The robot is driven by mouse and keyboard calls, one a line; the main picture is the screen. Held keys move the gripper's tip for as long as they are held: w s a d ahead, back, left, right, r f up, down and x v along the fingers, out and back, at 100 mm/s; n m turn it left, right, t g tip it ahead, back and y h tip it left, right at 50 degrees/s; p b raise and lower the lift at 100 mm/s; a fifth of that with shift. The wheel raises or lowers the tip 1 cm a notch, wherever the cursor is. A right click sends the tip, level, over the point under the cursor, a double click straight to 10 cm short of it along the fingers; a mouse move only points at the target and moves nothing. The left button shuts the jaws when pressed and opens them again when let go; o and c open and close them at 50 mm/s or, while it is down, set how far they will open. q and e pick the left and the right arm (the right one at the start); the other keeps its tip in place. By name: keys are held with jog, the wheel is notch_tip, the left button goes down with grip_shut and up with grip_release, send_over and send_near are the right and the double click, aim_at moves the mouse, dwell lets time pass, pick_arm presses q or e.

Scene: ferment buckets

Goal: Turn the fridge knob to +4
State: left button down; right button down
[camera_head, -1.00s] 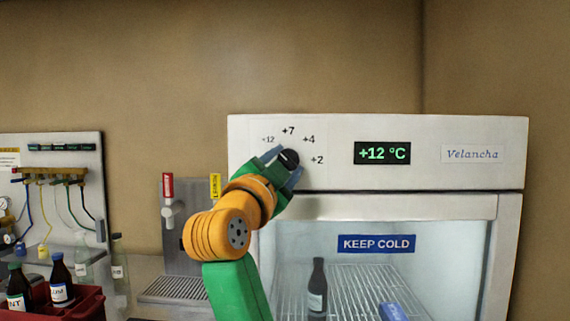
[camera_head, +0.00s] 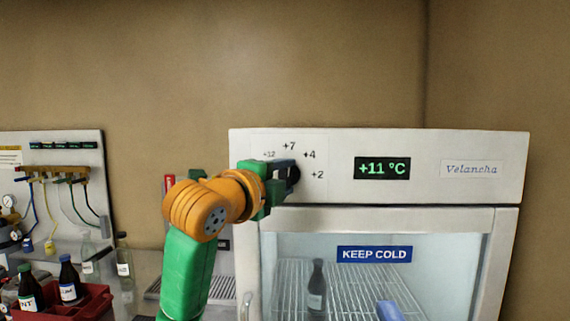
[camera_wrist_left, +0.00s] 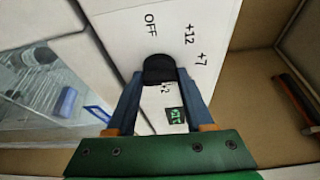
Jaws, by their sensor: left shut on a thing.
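The fridge knob (camera_head: 294,173) is a small black knob on the fridge's white top panel, with +12, +7, +4 and +2 printed around it. My left gripper (camera_head: 284,172) is at the knob, its blue-grey fingers shut on it. In the left wrist view the black knob (camera_wrist_left: 158,69) sits between the two fingertips (camera_wrist_left: 160,78), with OFF, +12, +7 and +2 in sight. The knob's pointer mark is hidden. The fridge display (camera_head: 382,168) reads +11 °C in green. My right gripper is not in view.
Below the panel is the fridge's glass door with a KEEP COLD sign (camera_head: 374,254); a dark bottle (camera_head: 316,286) stands inside. A red crate (camera_head: 74,303) with bottles is at the lower left. The wall above the fridge is clear.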

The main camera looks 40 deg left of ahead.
pick_arm(q)
jog(key=m+p, duration=0.2)
jog(key=m+g+p, duration=0.1)
jog(key=p, duration=0.2)
jog(key=shift+r+m+g, duration=0.3)
jog(key=shift+r+m, duration=0.05)
jog(key=shift+m, duration=0.05)
jog(key=shift+f+m+g+p, duration=0.1)
jog(key=shift+m+g+p, duration=0.25)
jog(key=shift+m, duration=0.25)
jog(key=shift+d+f+m+g+y, duration=0.1)
jog(key=shift+m+g+y, duration=0.25)
jog(key=shift+m+y, duration=0.25)
jog(key=shift+m, duration=0.3)
jog(key=shift+c, duration=1.4)
grip_release()
jog(key=b+v, duration=0.1)
jog(key=v, duration=0.6)
jog(key=shift+b, duration=0.4)
